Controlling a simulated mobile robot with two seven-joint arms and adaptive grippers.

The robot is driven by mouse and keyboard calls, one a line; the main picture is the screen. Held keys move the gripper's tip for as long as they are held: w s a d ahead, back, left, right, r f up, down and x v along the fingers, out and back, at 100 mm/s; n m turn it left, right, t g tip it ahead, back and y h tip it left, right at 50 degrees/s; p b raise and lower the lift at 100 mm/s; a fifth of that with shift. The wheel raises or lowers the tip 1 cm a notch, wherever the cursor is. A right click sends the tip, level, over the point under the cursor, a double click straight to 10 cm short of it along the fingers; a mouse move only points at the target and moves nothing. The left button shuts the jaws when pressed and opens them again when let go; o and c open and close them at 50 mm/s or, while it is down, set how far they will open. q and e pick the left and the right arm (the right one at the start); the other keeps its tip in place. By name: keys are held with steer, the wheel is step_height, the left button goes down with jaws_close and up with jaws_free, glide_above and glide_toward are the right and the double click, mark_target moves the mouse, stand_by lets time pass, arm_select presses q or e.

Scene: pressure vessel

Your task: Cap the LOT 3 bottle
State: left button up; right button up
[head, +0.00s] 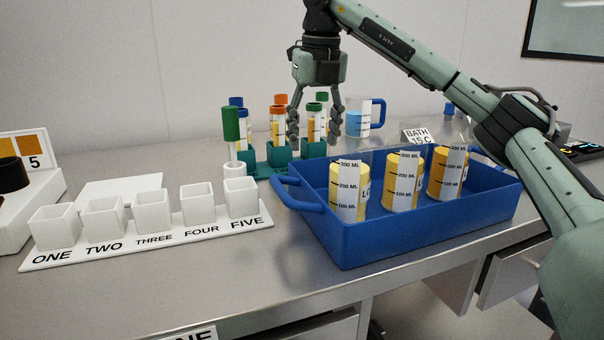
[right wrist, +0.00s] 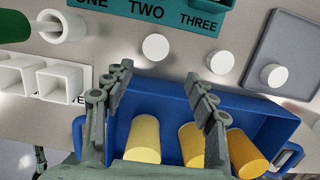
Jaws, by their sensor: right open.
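Three bottles with yellow contents and graduated white strips stand upright in the blue tray: a left bottle (head: 348,188), a middle one (head: 403,182) and a right one (head: 447,174). Their LOT labels are cut off, so I cannot tell which is LOT 3. The right wrist view shows three white round pieces that look like caps: one (right wrist: 155,47) and another (right wrist: 220,62) behind the tray, and a third (right wrist: 273,76) on a grey plate. My right gripper (head: 315,136) is open and empty above the area behind the tray; its fingers show in the wrist view (right wrist: 160,80). My left gripper is not seen.
The blue tray (head: 430,222) has raised walls and a side handle. A green rack (head: 282,155) with colour-capped tubes stands behind. White numbered cups (head: 153,212) stand at left. A blue-handled beaker (head: 356,122) and a BATH sign (head: 416,135) are at the back. The front left counter is clear.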

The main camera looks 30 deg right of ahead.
steer(key=shift+w+f, duration=0.25)
steer(key=shift+f, duration=0.95)
steer(key=shift+w+f, duration=0.2)
steer(key=shift+f, duration=0.1)
steer(key=f, duration=0.2)
steer(key=w+f, duration=0.1)
steer(key=f, duration=0.1)
steer(key=shift+w+a+f, duration=0.1)
steer(key=shift+w+a, duration=0.1)
steer(key=shift+f, duration=0.1)
steer(key=c, duration=0.8)
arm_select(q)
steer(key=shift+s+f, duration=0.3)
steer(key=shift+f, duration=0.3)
